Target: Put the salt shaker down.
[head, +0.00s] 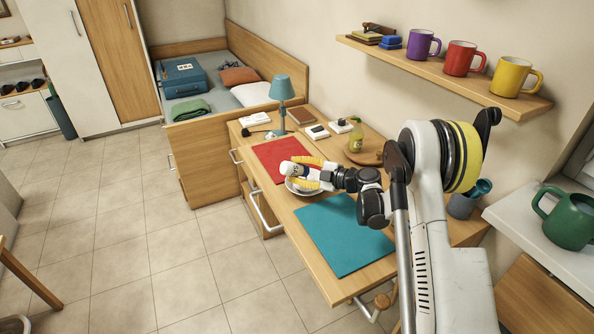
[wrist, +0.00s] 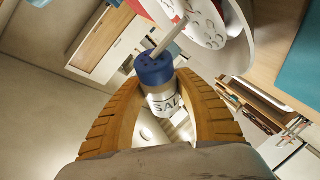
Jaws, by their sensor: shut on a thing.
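The salt shaker (wrist: 160,88) has a blue cap with small holes and a pale body with dark letters reading "SAL". My gripper (wrist: 163,80) is shut on it, with one yellow-brown finger on each side of its body. In the head view, my gripper (head: 307,173) is over the desk with the white shaker (head: 293,169) between its fingers, its end pointing left. The shaker appears tilted onto its side and above a pale dish (head: 296,190). The dish is partly hidden by my gripper.
A red mat (head: 272,155) lies beyond my gripper and a bare teal mat (head: 345,236) lies nearer. A blue lamp (head: 281,92), a bottle (head: 356,136) and a round wooden board (head: 371,157) stand towards the back. Mugs line a shelf (head: 445,76) above.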

